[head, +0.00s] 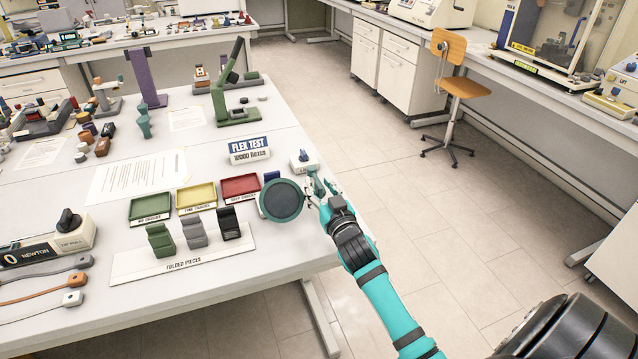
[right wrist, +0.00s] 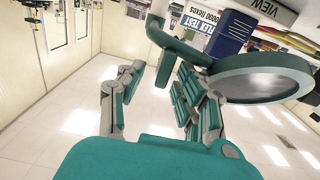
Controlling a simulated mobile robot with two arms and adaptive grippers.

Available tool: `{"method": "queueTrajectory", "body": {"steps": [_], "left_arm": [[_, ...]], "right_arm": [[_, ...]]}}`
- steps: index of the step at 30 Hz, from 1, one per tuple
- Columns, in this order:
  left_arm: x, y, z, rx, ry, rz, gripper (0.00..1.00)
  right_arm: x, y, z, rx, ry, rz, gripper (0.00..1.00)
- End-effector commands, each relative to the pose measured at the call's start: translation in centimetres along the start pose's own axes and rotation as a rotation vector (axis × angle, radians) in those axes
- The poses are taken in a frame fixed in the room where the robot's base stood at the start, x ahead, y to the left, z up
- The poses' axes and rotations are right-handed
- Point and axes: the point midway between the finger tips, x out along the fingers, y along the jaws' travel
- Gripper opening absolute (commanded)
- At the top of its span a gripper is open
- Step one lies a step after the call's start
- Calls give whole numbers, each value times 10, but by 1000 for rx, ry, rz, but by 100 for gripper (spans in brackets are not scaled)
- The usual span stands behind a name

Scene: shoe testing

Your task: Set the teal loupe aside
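The teal loupe (head: 283,201) is at the table's right edge, with its round dark lens facing up in the head view. In the right wrist view the loupe (right wrist: 262,78) is at the upper right, its teal handle reaching left toward my fingers. My right gripper (head: 322,192) is at the handle side of the loupe. In the right wrist view my right gripper (right wrist: 160,90) has its fingers apart, and part of the handle shows near their tips. I cannot tell whether a finger touches it. My left gripper is not in view.
A white board (head: 190,262) with folded pieces lies left of the loupe. Red (head: 240,187), yellow (head: 197,197) and green (head: 150,208) trays stand behind it. A Flex Test sign (head: 249,150) and a small white device (head: 304,162) are beyond. Open floor lies right of the table.

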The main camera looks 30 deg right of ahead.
Motion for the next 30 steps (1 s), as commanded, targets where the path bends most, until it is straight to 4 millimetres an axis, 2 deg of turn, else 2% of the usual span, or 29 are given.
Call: {"method": "queueTrajectory", "body": {"steps": [4, 11, 12, 20, 30], "left_arm": [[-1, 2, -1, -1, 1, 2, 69], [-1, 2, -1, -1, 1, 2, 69], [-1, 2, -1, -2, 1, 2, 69], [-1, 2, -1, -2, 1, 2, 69], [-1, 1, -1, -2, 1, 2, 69]], "right_arm": [[8, 0, 0, -1, 0, 0, 35], [8, 0, 0, -1, 0, 0, 35], [8, 0, 0, -1, 0, 0, 33], [8, 0, 0, 0, 0, 0, 0], [8, 0, 0, -1, -1, 0, 0]]}}
